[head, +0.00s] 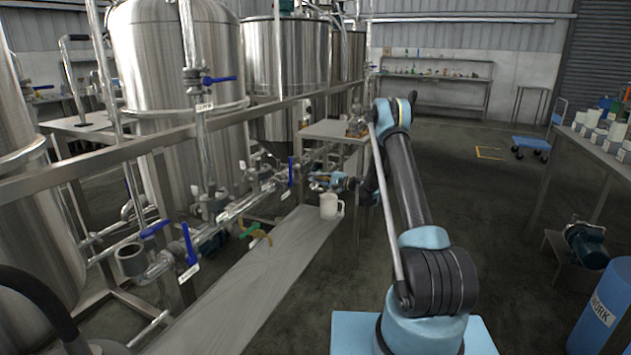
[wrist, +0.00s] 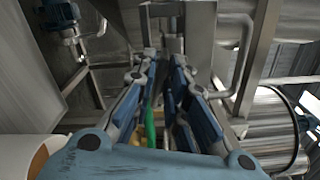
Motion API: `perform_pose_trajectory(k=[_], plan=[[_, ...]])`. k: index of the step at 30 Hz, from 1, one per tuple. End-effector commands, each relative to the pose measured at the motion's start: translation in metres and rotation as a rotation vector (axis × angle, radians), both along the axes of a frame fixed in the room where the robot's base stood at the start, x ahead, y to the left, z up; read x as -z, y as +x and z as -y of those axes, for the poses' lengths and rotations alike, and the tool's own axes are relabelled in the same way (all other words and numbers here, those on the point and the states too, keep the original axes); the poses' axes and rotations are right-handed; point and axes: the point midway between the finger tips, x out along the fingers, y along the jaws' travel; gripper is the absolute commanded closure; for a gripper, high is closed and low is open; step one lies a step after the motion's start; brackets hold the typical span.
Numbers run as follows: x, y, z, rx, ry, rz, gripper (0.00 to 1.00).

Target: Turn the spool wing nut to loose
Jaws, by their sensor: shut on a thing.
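My gripper (head: 322,181) is at the far end of the steel pipe run, beside the tanks, with the arm reaching forward from the right. In the wrist view its two blue-padded fingers (wrist: 166,62) lean together around a small grey metal part (wrist: 173,44) at their tips. This sits where the spool wing nut would be, but its wings are mostly hidden by the fingers. The angle of the wing nut cannot be read. In the head view the gripper itself covers that spot.
A white mug (head: 329,206) stands on the steel bench (head: 275,262) just below my gripper. Tanks (head: 165,75) stand behind.

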Motion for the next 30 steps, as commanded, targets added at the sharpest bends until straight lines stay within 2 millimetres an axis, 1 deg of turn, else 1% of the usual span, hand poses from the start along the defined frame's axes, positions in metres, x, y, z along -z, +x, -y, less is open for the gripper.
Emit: perform_pose_trajectory(k=[6, 12, 19, 30], plan=[[0.0021, -0.0002, 0.0002, 0.001, -0.055, 0.144, 1.0], [0.003, -0.0006, 0.0002, 0.0, -0.086, 0.231, 1.0], [0.0035, -0.0008, 0.0, -0.001, -0.104, 0.278, 1.0], [0.0039, -0.0012, -0.0005, -0.003, -0.108, 0.286, 1.0]])
